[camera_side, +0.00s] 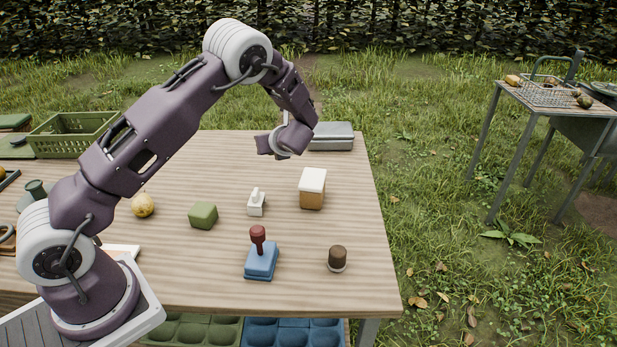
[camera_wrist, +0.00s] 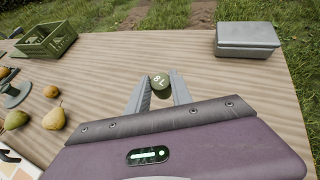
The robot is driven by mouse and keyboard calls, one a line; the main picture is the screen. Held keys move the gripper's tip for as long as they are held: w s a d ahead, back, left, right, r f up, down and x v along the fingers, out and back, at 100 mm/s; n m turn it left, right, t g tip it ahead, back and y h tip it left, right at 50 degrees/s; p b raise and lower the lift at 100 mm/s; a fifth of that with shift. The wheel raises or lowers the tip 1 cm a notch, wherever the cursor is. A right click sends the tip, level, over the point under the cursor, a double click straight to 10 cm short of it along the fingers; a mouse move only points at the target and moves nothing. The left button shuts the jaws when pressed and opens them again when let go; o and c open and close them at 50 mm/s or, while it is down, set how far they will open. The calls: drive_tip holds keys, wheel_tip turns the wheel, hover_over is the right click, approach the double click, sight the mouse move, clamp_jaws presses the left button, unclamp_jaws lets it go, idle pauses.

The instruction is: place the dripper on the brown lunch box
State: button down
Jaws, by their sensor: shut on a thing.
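My gripper (camera_wrist: 160,84) is shut on a small dark green round piece marked "8L" in the wrist view, which I take to be the dripper (camera_wrist: 160,81). It sits between the two grey fingertips. In the side view my gripper (camera_side: 283,140) is above the back of the table, near the grey case, and the dripper cannot be made out there. The brown lunch box, a brown block with a white lid (camera_side: 312,188), stands upright on the right half of the table, nearer the front than my gripper. It is not in the wrist view.
A grey case (camera_side: 332,136) lies at the back right, and a green crate (camera_side: 75,132) at the back left. A green box (camera_side: 203,215), white piece (camera_side: 256,204), blue box with red knob (camera_side: 262,260) and brown cylinder (camera_side: 337,258) stand in front. Pears (camera_wrist: 53,119) lie left.

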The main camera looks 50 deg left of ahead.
drive_tip(key=w+d+r+m+t+h, duration=0.2)
drive_tip(key=w+d+r+m+t, duration=0.15)
drive_tip(key=w+d, duration=0.45)
hover_over(313, 180)
wheel_tip(313, 180, down, 9)
drive_tip(key=shift+d+r, duration=0.1)
drive_tip(key=shift+f, duration=0.2)
drive_tip(key=shift+f, duration=0.1)
drive_tip(key=c, duration=1.1)
unclamp_jaws()
drive_tip(key=shift+c, duration=0.2)
